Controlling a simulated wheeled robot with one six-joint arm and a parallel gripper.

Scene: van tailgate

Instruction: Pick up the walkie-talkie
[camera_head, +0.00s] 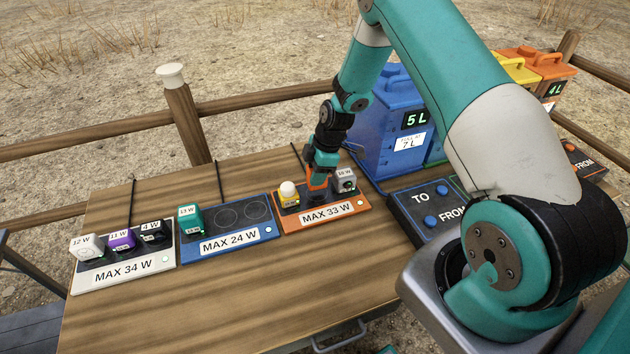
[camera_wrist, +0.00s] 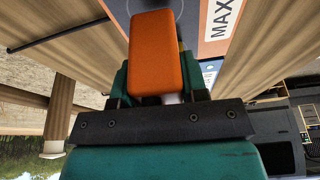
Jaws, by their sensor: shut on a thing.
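My gripper (camera_head: 322,168) is shut on an orange device (camera_head: 317,182) at the middle of the orange charging pad (camera_head: 327,213), marked MAX 33 W. In the wrist view the orange device (camera_wrist: 156,50) is a smooth rounded block between the teal jaws of my gripper (camera_wrist: 160,88). Its label is hidden, and I cannot tell for sure that it is the walkie-talkie. I also cannot tell whether it touches the pad. A yellow device with a white dome (camera_head: 288,194) sits left of it and a grey device (camera_head: 344,180) right of it.
A blue pad (camera_head: 229,240) holds a teal 13 W device (camera_head: 189,219) and has two empty round spots. A white pad (camera_head: 122,269) holds several devices. Blue (camera_head: 391,120), yellow and orange containers stand behind a dark TO/FROM panel (camera_head: 428,207). The table's front (camera_head: 250,305) is clear.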

